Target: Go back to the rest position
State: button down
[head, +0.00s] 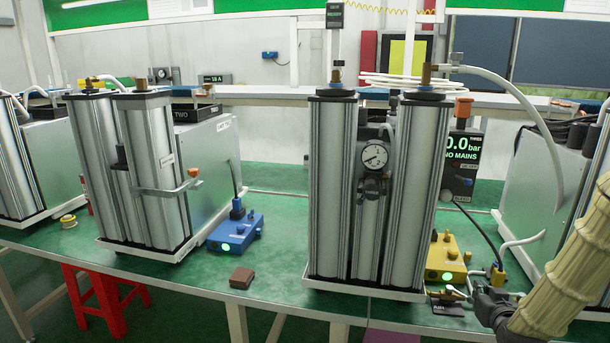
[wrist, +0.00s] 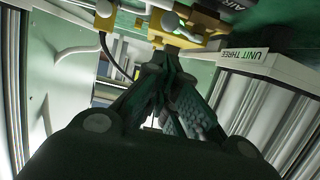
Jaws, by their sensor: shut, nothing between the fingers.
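My gripper (head: 488,300) is at the lower right in the head view, low at the table's front edge, just right of the middle sieve column unit (head: 368,190). In the wrist view my gripper (wrist: 165,85) has its fingers closed together with nothing between them. A yellow valve box (head: 447,258) with a green light stands behind and left of it. In the wrist view yellow fittings (wrist: 180,25) show just beyond the fingertips; whether they touch cannot be told. My arm, in a tan sleeve, comes in from the right.
A second column unit (head: 135,170) stands at the left with a blue box (head: 236,232) beside it. A brown block (head: 241,278) lies near the front edge of the green table (head: 275,275). A white hose (head: 515,95) arches at the right. A red stool (head: 97,300) stands below.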

jog(key=s+a+f+n+g+y+p, duration=0.1)
jog(key=s+a+f+g, duration=0.2)
jog(key=s+a+f, duration=0.45)
jog(key=s+a+f+g+y+p, duration=0.1)
jog(key=s+a+f+g, duration=0.35)
jog(key=s+f, duration=0.6)
jog(key=s+a+f+g+p, duration=0.1)
jog(key=s+a+f+g, duration=0.2)
jog(key=s, duration=0.9)
jog(key=s+a+f+n+g+y+p, duration=0.1)
jog(key=s+a+f+g, duration=0.2)
jog(key=s+a+f, duration=0.4)
jog(key=s+f, duration=0.3)
jog(key=s, duration=0.2)
jog(key=shift+a, duration=0.4)
jog(key=shift+g, duration=0.25)
